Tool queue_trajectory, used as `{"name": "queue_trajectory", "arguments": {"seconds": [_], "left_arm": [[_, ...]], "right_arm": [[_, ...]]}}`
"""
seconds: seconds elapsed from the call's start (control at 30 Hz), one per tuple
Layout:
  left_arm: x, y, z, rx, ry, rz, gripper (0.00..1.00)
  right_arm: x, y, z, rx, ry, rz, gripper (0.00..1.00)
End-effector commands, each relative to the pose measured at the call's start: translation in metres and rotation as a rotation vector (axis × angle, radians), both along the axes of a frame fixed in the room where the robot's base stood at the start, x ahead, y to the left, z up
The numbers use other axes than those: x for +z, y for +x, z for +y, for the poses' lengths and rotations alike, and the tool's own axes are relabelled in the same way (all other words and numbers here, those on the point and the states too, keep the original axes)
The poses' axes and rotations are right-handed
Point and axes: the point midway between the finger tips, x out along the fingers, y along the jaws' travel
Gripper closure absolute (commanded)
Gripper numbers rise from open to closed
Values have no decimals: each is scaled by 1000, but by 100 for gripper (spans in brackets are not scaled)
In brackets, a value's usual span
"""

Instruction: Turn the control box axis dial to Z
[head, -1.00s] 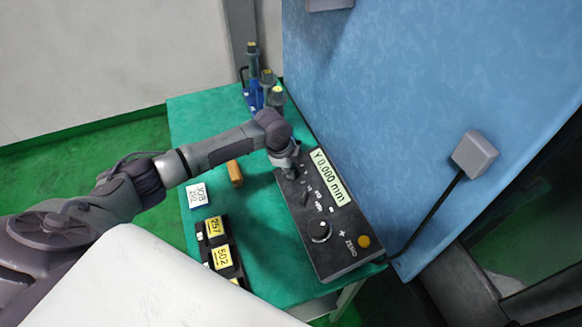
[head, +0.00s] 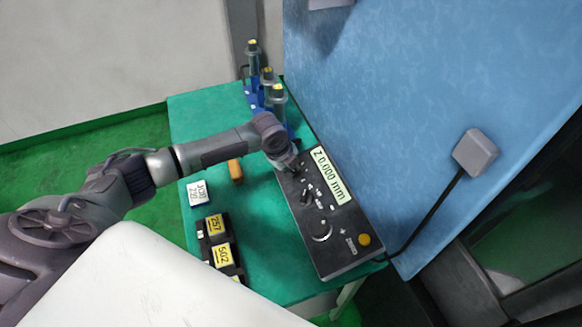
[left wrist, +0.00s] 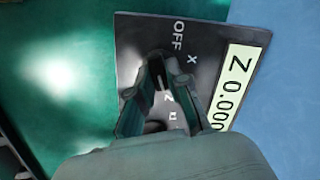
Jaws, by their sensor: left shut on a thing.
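The black control box (head: 343,258) lies on the green table, with a lit display (head: 329,177) that reads "Z 0.000 mm". The "Z 0.000" also shows on the display in the left wrist view (left wrist: 234,85). My left gripper (head: 297,177) is over the far end of the box. In the left wrist view, its fingers (left wrist: 167,78) are shut on the axis dial, beside the "OFF" and "X" marks. The fingers hide most of the dial, and its pointer is hard to make out. My right gripper is not in view.
A round knob (head: 321,231) and a yellow button (head: 364,239) are on the box's near end. A black holder with yellow labels (head: 216,226), a white block (head: 197,193) and an orange block (head: 235,171) lie to its left. Bottles (head: 278,97) stand behind. A blue panel (head: 400,100) rises at right.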

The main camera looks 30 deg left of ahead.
Motion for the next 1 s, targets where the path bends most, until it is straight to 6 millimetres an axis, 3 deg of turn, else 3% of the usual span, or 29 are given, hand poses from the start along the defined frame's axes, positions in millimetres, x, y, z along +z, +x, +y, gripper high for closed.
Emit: {"name": "queue_trajectory", "arguments": {"seconds": [0.27, 0.3, 0.47, 0.77, 1.0], "left_arm": [[1, 1, 0, -5, 1, -3, 100], [1, 1, 0, -5, 1, -3, 82], [1, 1, 0, -4, 1, -2, 58], [2, 0, 0, -3, 1, -1, 58], [32, -10, 4, -3, 2, -5, 58]], "right_arm": [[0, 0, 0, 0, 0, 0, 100], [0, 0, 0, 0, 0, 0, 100], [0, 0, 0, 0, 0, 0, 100], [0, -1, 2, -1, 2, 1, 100], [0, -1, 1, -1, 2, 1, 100]]}}
